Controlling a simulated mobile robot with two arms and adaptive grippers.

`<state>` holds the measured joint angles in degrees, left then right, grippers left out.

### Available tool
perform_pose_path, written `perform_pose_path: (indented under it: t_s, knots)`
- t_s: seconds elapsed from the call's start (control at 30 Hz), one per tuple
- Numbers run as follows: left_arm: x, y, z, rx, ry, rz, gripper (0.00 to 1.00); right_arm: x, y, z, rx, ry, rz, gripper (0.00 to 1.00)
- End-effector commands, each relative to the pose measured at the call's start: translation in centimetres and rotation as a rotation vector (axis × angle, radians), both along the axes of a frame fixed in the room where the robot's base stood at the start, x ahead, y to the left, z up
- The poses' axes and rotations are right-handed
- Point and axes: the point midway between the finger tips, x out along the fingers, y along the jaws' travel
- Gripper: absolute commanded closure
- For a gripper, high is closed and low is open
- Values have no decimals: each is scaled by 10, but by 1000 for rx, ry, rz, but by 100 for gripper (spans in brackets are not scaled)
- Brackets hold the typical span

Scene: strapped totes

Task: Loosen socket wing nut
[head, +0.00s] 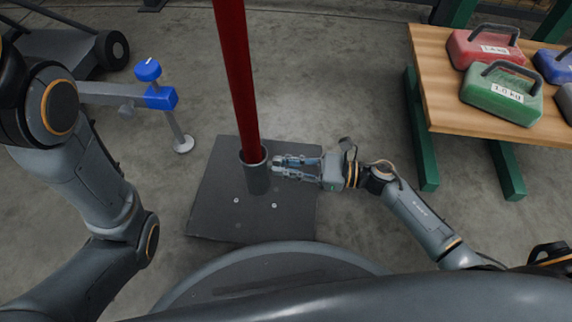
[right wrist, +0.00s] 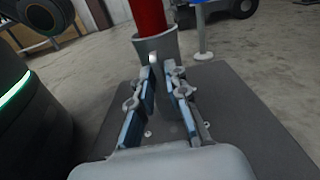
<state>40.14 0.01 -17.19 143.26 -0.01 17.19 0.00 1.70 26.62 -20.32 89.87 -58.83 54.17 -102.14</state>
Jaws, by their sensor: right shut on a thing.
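A dark grey socket (head: 256,178) stands upright on a square dark base plate (head: 225,205), with a red pole (head: 238,80) rising out of it. My right gripper (head: 279,165) reaches in from the right, with its fingertips at the right side of the socket near the top. In the right wrist view, a small pale wing nut (right wrist: 153,61) shows at the fingertips, in front of the socket (right wrist: 157,46). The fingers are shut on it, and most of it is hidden. My left arm is at the left, with its gripper out of view.
A wooden bench (head: 455,110) with green legs stands at the right. It carries a red weight (head: 475,50), a green weight (head: 500,92) and blue and grey ones. A blue and grey stand (head: 160,97) is at the left, near a wheeled frame (head: 60,50). The floor between is clear.

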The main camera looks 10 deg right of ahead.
Motion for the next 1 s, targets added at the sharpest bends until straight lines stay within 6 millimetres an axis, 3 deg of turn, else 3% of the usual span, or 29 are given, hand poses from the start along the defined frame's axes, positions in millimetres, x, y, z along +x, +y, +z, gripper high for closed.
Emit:
perform_pose_path:
  t_s: [1.0]
  knots:
    - [0,0,0,0,1,0,66,0,0,-2,-280,-852,1,100]
